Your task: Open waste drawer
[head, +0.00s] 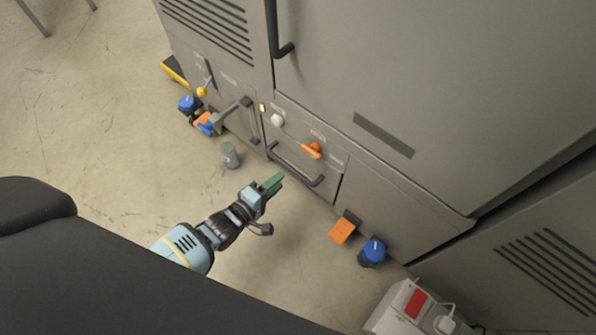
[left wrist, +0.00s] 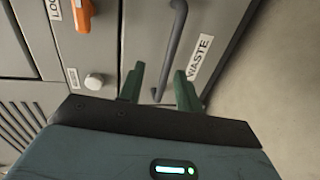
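The waste drawer (head: 305,178) is a grey front low on the machine, with a dark bar handle (head: 293,168). It looks closed. In the left wrist view the handle (left wrist: 172,50) runs up the picture beside the "WASTE" label (left wrist: 200,58). My left gripper (head: 273,184) is open and empty, close to the handle's left part in the head view. In the left wrist view its green fingers (left wrist: 159,80) stand apart, with the handle showing between them; whether they reach around it I cannot tell. My right gripper is not in view.
An orange lever (head: 312,151) and a white knob (head: 277,119) sit above the drawer. An orange pedal (head: 342,231), a blue-capped item (head: 373,251) and a grey cylinder (head: 230,155) are nearby. A white box with a red panel (head: 413,304) stands lower right. Floor before the drawer is mostly clear.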

